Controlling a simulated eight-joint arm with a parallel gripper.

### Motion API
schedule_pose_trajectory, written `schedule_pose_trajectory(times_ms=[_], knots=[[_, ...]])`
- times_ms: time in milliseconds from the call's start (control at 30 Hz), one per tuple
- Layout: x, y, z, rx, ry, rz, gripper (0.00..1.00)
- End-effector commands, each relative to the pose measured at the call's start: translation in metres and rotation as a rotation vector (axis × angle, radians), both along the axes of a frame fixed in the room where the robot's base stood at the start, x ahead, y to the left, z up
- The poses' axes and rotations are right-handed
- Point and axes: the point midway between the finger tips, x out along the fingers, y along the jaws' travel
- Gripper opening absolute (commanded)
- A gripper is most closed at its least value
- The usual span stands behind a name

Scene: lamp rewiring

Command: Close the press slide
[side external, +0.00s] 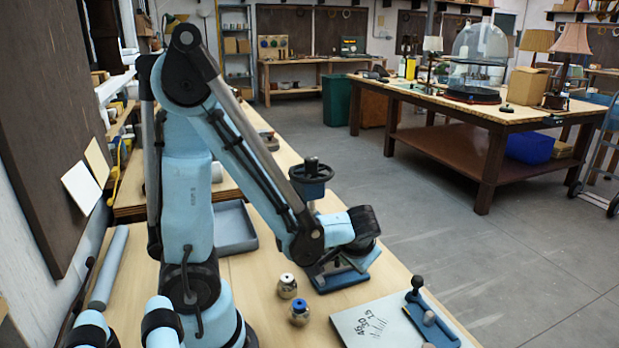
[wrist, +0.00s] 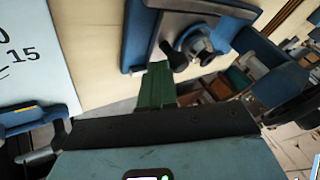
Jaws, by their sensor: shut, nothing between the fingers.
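The press stands on the bench. Its black handwheel (side external: 312,172) shows above my forearm in the side view, and its blue base (side external: 346,277) shows below my wrist. In the wrist view the press (wrist: 138,38) is at the top centre, with a blue frame, a grey plate and a dark round knob (wrist: 174,54). I cannot tell how far its slide is open. My gripper (wrist: 157,70) shows green fingers together and empty, their tips near the edge of the blue frame. In the side view my wrist hides the fingers and much of the press.
A white marked plate (side external: 362,324) with a blue fitting (side external: 440,328) and black knob is at the bench's front right. Two small jars with white (side external: 287,286) and blue (side external: 299,313) tops stand left of it. A grey tray (side external: 234,228) lies behind my arm.

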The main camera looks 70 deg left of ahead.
Motion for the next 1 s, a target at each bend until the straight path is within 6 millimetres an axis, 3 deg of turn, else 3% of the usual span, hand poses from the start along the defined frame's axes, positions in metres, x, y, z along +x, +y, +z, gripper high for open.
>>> schedule_pose_trajectory(times_ms=[400,600,1000], knots=[[-0.001,0.076,0.000,0.001,0.000,0.009,0.00],[-0.001,0.104,0.000,0.001,0.000,0.004,0.00],[-0.001,0.114,0.001,0.008,0.000,0.004,0.00]])
